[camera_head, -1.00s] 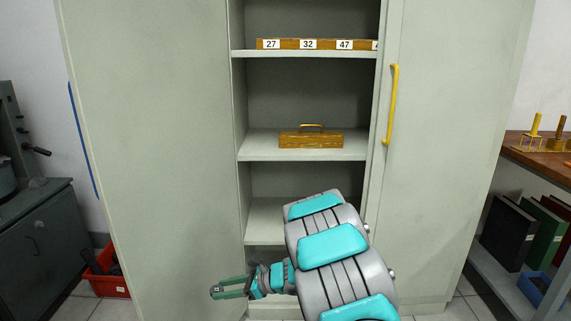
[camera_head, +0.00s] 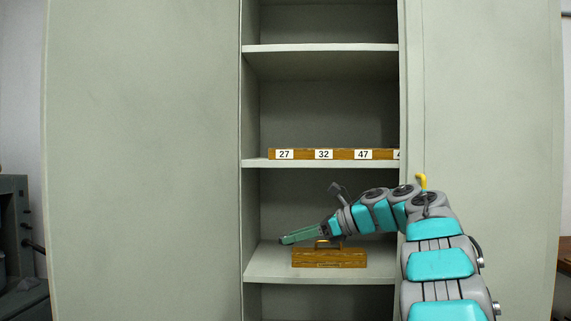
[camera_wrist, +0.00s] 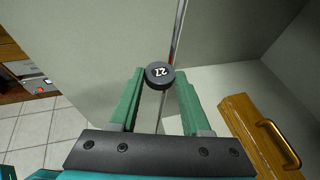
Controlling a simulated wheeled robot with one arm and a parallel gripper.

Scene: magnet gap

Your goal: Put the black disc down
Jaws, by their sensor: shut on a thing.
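The black disc (camera_wrist: 159,75) shows in the wrist view with its face marked 27, between the tips of my gripper's green fingers (camera_wrist: 158,84). My gripper (camera_head: 284,240) is shut on it. In the head view the gripper points left at the cabinet, above the level of the shelf with the wooden block, and I cannot make out the disc there. A wooden strip (camera_head: 304,154) with labels 27, 32, 47 and a partly hidden one lies on the shelf above.
A wooden block with a brass handle (camera_head: 330,258) sits on the shelf (camera_head: 270,268) below and right of my gripper; it also shows in the wrist view (camera_wrist: 262,135). Cabinet doors flank the opening. The upper shelf (camera_head: 320,47) looks bare.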

